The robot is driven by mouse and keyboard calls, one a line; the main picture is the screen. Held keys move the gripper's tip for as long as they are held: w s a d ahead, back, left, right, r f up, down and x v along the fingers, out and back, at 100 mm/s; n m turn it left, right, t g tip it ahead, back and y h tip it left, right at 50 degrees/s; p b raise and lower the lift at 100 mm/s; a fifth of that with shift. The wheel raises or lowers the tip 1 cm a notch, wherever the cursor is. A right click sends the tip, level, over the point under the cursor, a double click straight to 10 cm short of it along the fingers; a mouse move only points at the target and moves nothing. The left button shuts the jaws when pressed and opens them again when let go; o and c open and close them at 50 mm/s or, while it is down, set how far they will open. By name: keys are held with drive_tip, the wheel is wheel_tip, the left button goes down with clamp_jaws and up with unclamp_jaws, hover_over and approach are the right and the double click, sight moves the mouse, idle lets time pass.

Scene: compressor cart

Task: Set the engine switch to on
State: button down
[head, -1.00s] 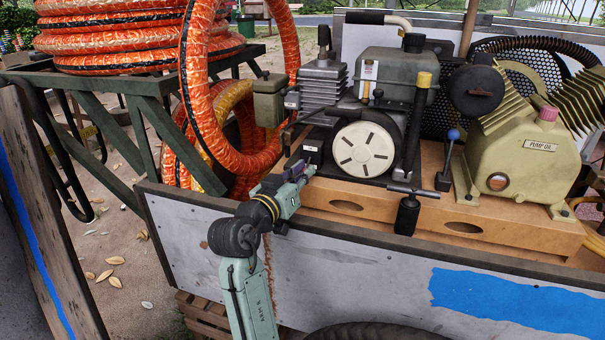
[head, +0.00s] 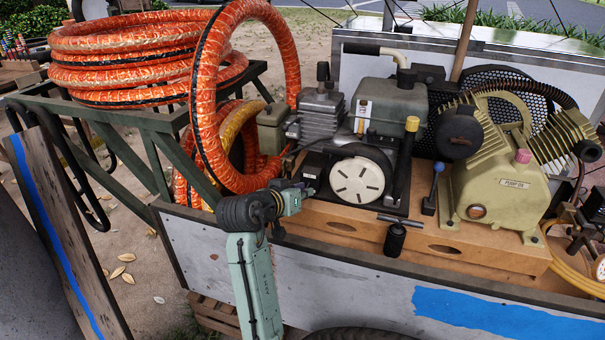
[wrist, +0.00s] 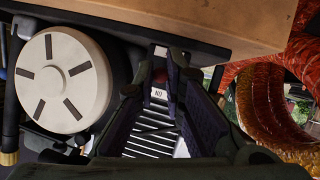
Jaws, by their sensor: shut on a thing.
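The engine (head: 385,105) with its white slotted disc (head: 358,181) stands on the wooden base of the cart. My gripper (head: 303,189) is at the engine's front left corner, beside the disc; my arm partly hides this spot in the head view. In the wrist view my gripper (wrist: 162,68) has its two dark fingers close together at the tips, around a small reddish part that looks like the engine switch (wrist: 160,79). The switch is mostly hidden between the fingers, so its position cannot be read. A small white label (wrist: 158,93), its lettering upside down, shows between the fingers.
Orange hose coils (head: 140,60) lie on the green rack at left, and a hose loop hangs close to my gripper. The pump (head: 510,190) and a blue-knobbed lever (head: 433,185) stand at right.

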drive_tip(key=shift+w+r+n+g+y+p, duration=0.15)
drive_tip(key=shift+r+g+y+p, duration=0.3)
drive_tip(key=shift+g+p, duration=0.55)
drive_tip(key=shift+w+r+n+g+y+p, duration=0.15)
drive_tip(key=shift+r+g+y+p, duration=0.3)
drive_tip(key=shift+g+p, duration=0.55)
drive_tip(key=c, duration=1.6)
unclamp_jaws()
drive_tip(key=shift+c, duration=0.2)
drive_tip(key=shift+r, duration=0.1)
drive_tip(key=v, duration=1.2)
drive_tip(key=shift+w+r, duration=0.1)
drive_tip(key=shift+w, duration=0.05)
